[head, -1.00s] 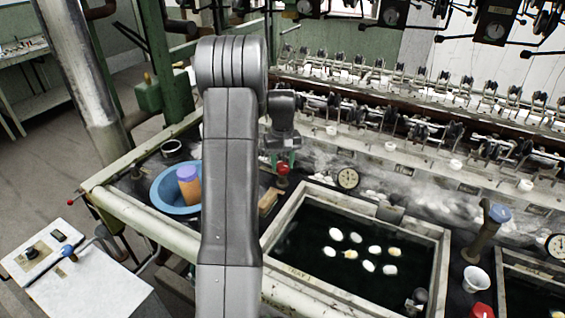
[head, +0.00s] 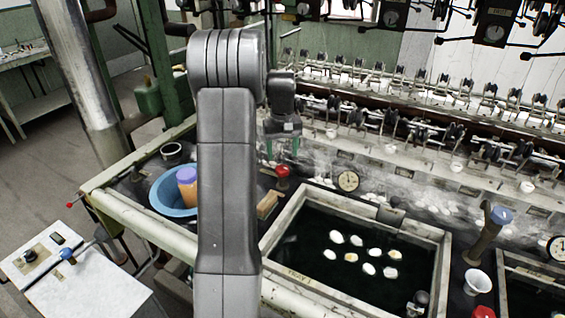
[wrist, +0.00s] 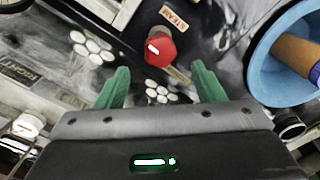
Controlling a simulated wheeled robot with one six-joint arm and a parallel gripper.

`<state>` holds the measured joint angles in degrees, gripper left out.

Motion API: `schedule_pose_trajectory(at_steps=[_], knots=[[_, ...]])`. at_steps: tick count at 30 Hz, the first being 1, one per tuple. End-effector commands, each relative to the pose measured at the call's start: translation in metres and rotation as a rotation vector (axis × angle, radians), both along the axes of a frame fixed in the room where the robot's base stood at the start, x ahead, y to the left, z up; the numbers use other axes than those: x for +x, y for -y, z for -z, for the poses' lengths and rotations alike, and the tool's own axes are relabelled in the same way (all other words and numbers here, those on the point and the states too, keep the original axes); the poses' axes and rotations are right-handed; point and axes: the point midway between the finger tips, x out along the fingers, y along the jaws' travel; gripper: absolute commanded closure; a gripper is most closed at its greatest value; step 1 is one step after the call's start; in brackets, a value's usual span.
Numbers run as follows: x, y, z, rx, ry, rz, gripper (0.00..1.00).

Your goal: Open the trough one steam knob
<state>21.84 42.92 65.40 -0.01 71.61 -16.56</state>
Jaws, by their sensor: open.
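The red steam knob (head: 282,171) stands on the dark ledge by the far left corner of the first trough (head: 441,265). In the wrist view the red knob (wrist: 160,48) has a label reading STEAM beside it. My gripper (head: 283,146) is open, with its two green fingers apart and nothing between them. It shows just above the knob in the head view. In the wrist view my gripper (wrist: 160,84) has the knob ahead of the gap, roughly centred between the fingertips and apart from both.
Pale cocoons float in the trough.

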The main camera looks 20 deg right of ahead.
Motion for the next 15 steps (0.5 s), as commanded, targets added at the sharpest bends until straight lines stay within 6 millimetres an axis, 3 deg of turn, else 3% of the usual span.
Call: schedule_pose_trajectory(at_steps=[6,15], knots=[[0.001,0.0,-0.049,-0.001,0.005,0.0,0.38],[0.0,0.0,-0.079,-0.001,0.002,0.0,0.38]])
